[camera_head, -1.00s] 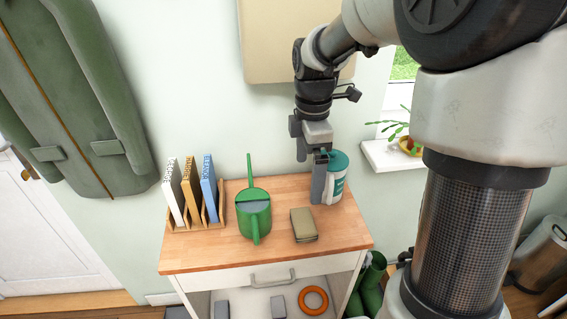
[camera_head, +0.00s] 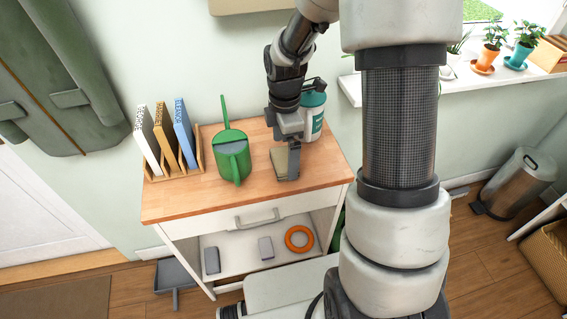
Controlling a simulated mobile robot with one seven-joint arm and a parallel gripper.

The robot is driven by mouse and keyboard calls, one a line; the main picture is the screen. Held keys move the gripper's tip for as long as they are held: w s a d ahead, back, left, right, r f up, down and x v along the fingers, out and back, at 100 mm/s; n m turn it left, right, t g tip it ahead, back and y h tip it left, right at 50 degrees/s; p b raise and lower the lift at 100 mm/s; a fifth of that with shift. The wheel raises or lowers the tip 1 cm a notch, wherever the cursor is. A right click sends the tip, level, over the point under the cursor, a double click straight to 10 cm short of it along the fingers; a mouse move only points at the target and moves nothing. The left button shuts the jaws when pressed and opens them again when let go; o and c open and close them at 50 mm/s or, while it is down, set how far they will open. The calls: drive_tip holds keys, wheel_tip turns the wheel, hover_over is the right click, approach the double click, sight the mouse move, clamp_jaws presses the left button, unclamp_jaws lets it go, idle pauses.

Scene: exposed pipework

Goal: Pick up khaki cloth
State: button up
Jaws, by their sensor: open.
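The khaki cloth (camera_head: 278,160) is a small folded pad lying on the wooden top of the cabinet (camera_head: 215,202), right of the green watering can. My gripper (camera_head: 291,168) points down at the cloth's right side, with its fingers overlapping the cloth's right part in this view. The jaws are open. The cloth looks still flat on the tabletop. Its right edge is hidden behind the fingers, and I cannot tell whether they touch it.
A green watering can (camera_head: 233,160) stands left of the cloth. A rack of books (camera_head: 174,138) is farther left. A white and teal canister (camera_head: 313,115) stands just behind my gripper. The front of the tabletop is clear. An orange ring (camera_head: 299,239) lies on the shelf below.

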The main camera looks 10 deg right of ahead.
sight(285, 158)
wheel_tip(285, 158, down, 2)
drive_tip(key=shift+f, duration=0.2)
drive_tip(key=c, duration=1.1)
wheel_tip(285, 158, up, 10)
drive_tip(key=shift+r+p, duration=0.1)
drive_tip(key=shift+p, duration=0.5)
